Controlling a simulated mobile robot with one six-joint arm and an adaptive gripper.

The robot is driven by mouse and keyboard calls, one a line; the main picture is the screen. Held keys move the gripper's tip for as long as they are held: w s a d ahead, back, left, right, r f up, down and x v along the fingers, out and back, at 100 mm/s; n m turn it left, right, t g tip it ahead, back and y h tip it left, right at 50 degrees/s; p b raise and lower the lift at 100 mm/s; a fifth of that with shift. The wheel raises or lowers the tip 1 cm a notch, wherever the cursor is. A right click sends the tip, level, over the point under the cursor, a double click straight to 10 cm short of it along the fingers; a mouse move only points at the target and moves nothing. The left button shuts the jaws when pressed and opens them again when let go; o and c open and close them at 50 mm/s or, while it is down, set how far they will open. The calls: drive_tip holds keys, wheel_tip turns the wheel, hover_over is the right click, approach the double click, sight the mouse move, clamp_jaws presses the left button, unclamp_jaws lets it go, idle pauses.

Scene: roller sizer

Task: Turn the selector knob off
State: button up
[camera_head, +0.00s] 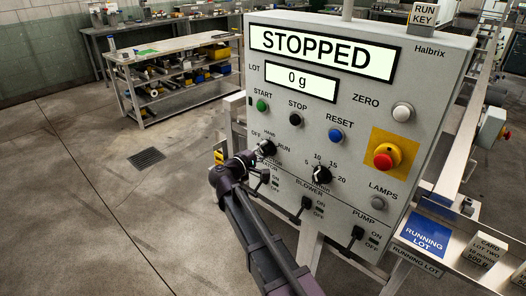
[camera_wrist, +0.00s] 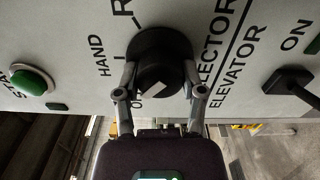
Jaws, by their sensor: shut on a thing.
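The selector knob (camera_head: 268,148) is a black rotary knob on the grey control panel, with OFF, HAND and RUN labels around it. In the wrist view the knob (camera_wrist: 162,52) sits between the two fingers of my gripper (camera_wrist: 160,80), which are closed on its sides. A light mark on the knob shows near its lower side, toward the partly hidden OFF label; its exact setting is hard to tell. In the head view my gripper (camera_head: 258,153) reaches the knob from the lower left and covers part of it. The display (camera_head: 320,51) reads STOPPED.
The green START button (camera_head: 262,105) is above the selector. The numbered dial (camera_head: 321,175) is to its right. Black toggle switches, including BLOWER (camera_head: 306,203) and PUMP (camera_head: 357,233), are below. The red emergency button (camera_head: 384,159) is farther right. Open floor lies left.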

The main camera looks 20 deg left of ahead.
drive_tip(key=shift+w+n, duration=0.15)
drive_tip(key=shift+n, duration=0.85)
drive_tip(key=o, duration=1)
drive_tip(key=shift+d, duration=0.1)
drive_tip(key=shift+o, duration=0.7)
drive_tip(key=v, duration=1.2)
